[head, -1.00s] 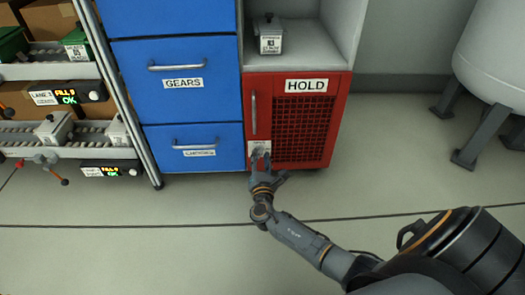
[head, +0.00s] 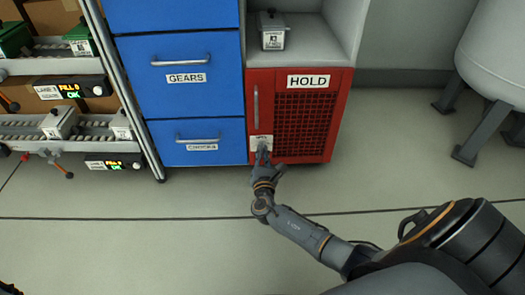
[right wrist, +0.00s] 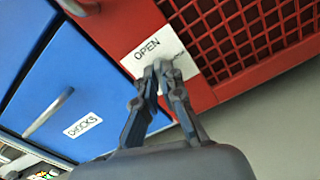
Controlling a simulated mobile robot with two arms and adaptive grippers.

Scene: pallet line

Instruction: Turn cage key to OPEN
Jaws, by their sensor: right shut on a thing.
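The red cage cabinet (head: 308,147) with a mesh door and a HOLD label stands at the middle right of the head view. A white key plate (head: 261,142) is low on its left side. In the right wrist view the plate (right wrist: 147,50) reads OPEN. My right gripper (head: 263,152) is at this plate. Its fingertips (right wrist: 161,70) are close together in front of the plate, shut on the cage key. The key is hidden by the fingers, so its angle cannot be read. My left gripper is not recognisable in either view.
Blue drawers (head: 181,78) with bar handles stand directly left of the cage. A vertical door handle (head: 256,108) rises above the plate. A grey box (head: 271,32) sits on the shelf above. A conveyor rack (head: 75,133) is at left. The floor in front is clear.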

